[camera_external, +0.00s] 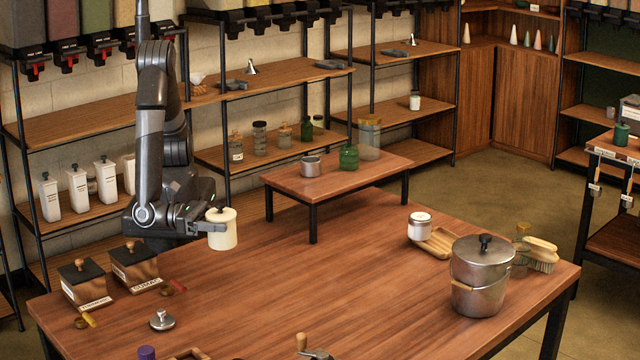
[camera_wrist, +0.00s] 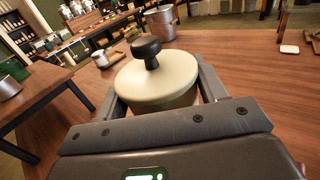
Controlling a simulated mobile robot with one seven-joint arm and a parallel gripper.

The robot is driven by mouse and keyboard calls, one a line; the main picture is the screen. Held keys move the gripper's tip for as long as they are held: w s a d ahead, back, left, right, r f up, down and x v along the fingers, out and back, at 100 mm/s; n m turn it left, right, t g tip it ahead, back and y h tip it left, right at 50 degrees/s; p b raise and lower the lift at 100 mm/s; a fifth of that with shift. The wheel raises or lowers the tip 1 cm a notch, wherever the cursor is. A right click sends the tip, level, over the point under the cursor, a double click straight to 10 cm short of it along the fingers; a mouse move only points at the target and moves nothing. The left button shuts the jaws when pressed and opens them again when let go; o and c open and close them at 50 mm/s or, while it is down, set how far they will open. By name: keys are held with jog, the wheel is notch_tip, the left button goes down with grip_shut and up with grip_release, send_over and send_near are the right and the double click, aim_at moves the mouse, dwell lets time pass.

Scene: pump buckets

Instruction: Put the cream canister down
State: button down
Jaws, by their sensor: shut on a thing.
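The cream canister (camera_external: 222,232) has a pale lid with a black knob. It is upright in my gripper (camera_external: 206,222), which is shut on its sides. In the external view it is at the back left edge of the large wooden table (camera_external: 330,270). I cannot tell whether its base touches the table top. In the wrist view the canister's lid (camera_wrist: 157,80) fills the middle, between the two fingers of my gripper (camera_wrist: 157,92). The lower part of the canister is mostly hidden there.
Two wooden boxes with dark lids (camera_external: 84,282) and a metal lid (camera_external: 162,320) stand at the table's left. A metal bucket (camera_external: 480,275), a white jar (camera_external: 420,228) and a brush (camera_external: 541,252) are at the right. A lower table (camera_external: 330,178) stands behind. The large table's middle is clear.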

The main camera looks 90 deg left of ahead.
jog(key=w+a+n+y, duration=0.3)
jog(key=w+a+y, duration=0.1)
jog(key=w, duration=0.3)
jog(key=w+a+n+y, duration=0.3)
jog(key=w+a+y, duration=0.1)
jog(key=w, duration=0.3)
jog(key=shift+g+y, duration=0.3)
jog(key=shift+y, duration=0.1)
jog(key=shift+w+a+f, duration=1.05)
jog(key=shift+w+f, duration=0.7)
jog(key=shift+f, duration=0.05)
jog(key=shift+w+a+f, duration=1)
jog(key=shift+w+f, duration=0.8)
jog(key=shift+f, duration=0.05)
jog(key=shift+w+a+f, duration=1.05)
jog(key=shift+w+f, duration=0.7)
jog(key=shift+f, duration=0.05)
jog(key=shift+c, duration=1.4)
grip_release()
jog(key=shift+f, duration=0.15)
jog(key=v, duration=1.2)
